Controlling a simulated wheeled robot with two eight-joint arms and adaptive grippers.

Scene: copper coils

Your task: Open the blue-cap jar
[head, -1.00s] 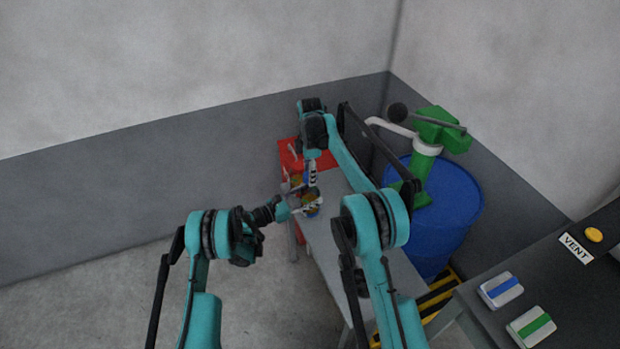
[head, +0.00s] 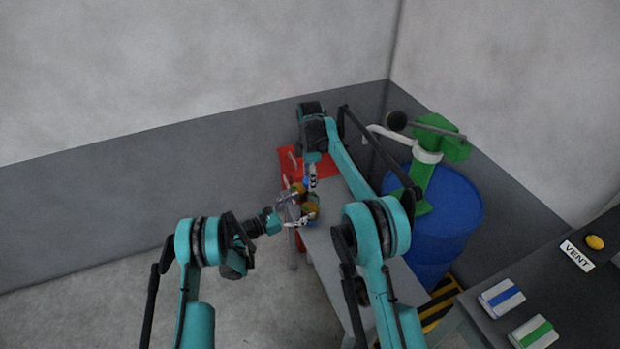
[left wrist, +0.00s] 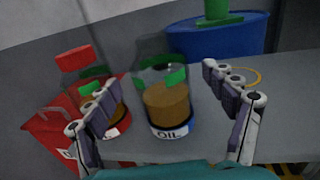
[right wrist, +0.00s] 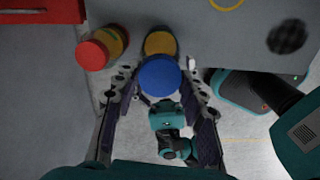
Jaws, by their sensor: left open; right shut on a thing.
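The blue cap (right wrist: 160,76) sits between my right gripper's fingers (right wrist: 158,82) in the right wrist view, and that gripper is shut on it. The jar labelled OIL (left wrist: 170,108), with a blue band at its base and brown contents, stands upright on the grey table in the left wrist view; no cap shows on it there. The yellow-brown contents (right wrist: 160,43) show partly behind the cap in the right wrist view. My left gripper (head: 300,207) is open, its fingers spread to either side of the jar in the left wrist view; contact cannot be told.
A red-capped jar (right wrist: 98,50) stands beside the OIL jar. A red box (left wrist: 45,125) with a handle lies behind it. A blue drum (head: 450,210) with a green pump stands right of the narrow table. A button panel (head: 550,270) is at the far right.

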